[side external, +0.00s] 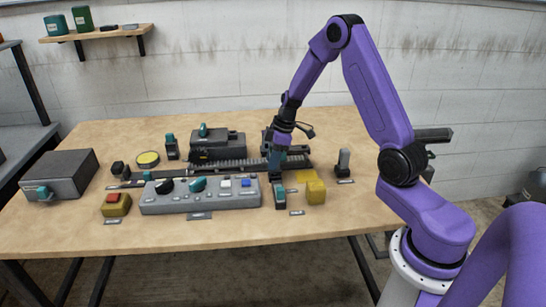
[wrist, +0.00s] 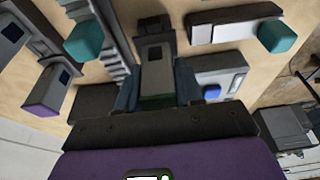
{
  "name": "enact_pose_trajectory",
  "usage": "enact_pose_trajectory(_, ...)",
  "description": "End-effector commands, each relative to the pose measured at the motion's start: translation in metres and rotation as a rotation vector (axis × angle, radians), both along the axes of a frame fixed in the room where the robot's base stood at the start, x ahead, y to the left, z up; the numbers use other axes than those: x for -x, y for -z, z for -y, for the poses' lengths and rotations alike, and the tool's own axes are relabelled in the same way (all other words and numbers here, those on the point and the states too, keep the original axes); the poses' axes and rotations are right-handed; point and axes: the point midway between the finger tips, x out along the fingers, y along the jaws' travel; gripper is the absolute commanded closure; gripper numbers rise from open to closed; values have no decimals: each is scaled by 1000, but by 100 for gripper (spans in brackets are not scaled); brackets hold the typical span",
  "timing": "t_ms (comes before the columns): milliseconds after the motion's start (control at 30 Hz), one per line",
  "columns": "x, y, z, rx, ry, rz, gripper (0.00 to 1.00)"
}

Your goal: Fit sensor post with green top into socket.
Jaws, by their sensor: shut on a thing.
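My gripper (side external: 275,160) is low over the middle of the bench, behind the right end of the grey control panel. The wrist view shows its two blue fingers (wrist: 158,88) closed on a grey post (wrist: 155,52) with a green end (wrist: 158,102), which I take to be the sensor post. The green end lies between the fingers, and the grey body extends away from the wrist. In the side view the fingers mostly hide the post. I cannot make out the socket or whether the post touches it.
The grey control panel (side external: 200,204) with knobs and buttons stands in front of the gripper. A dark track (side external: 215,167) and grey machine (side external: 217,147) are behind. A yellow block (side external: 316,191), small dark post (side external: 343,162) and teal-topped block (side external: 279,194) stand nearby. The bench's front right is clear.

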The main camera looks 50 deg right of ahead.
Motion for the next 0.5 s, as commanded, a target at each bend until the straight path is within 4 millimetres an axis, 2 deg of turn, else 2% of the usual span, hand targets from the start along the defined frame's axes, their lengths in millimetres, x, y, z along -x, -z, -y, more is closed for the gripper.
enact_pose_trajectory(500,0,9,0,0,0,0,100)
